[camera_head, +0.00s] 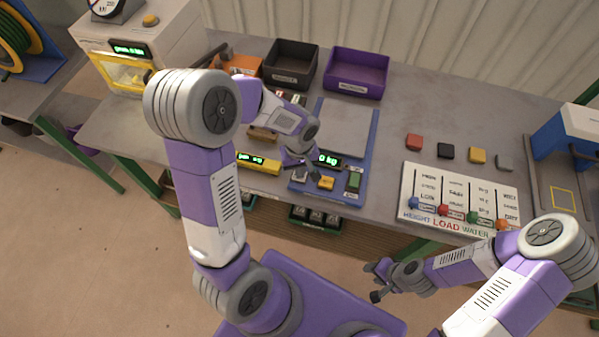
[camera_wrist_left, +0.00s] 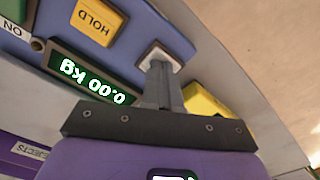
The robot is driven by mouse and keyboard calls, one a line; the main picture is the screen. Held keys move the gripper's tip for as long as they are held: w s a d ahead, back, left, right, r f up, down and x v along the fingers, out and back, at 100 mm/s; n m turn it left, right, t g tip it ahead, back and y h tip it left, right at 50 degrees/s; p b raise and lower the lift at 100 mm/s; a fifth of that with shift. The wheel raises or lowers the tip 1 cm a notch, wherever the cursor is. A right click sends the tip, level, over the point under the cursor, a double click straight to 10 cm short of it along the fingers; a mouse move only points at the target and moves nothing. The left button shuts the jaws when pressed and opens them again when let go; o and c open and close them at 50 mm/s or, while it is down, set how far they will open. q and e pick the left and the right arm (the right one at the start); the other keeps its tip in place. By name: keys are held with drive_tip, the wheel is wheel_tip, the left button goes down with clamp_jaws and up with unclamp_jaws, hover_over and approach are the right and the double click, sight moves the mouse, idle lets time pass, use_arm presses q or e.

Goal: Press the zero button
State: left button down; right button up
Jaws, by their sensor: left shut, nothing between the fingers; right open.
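The blue bench scale (camera_head: 372,135) stands in the middle of the bench with its grey weighing plate behind. Its display (camera_wrist_left: 95,78) reads 0.00 kg in green. A pale square button (camera_wrist_left: 151,47) sits on its front panel beside the yellow HOLD button (camera_wrist_left: 95,20); my fingers cover part of it and I read no label on it. My left gripper (camera_head: 300,166) is shut and empty, its fingertips (camera_wrist_left: 160,68) over the pale button; whether they touch it I cannot tell. My right gripper (camera_head: 375,282) is open and empty, in front of the bench.
A black bin (camera_head: 292,66) and a purple bin (camera_head: 357,73) stand behind. A white slider panel (camera_head: 460,190) with several coloured blocks behind it lies to the right.

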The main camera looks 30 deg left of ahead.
use_arm(q)
wheel_tip(320, 180, up, 6)
drive_tip(key=p, duration=0.4)
drive_tip(key=shift+f, duration=0.2)
use_arm(e)
wheel_tip(320, 180, up, 4)
drive_tip(key=shift+r, duration=0.1)
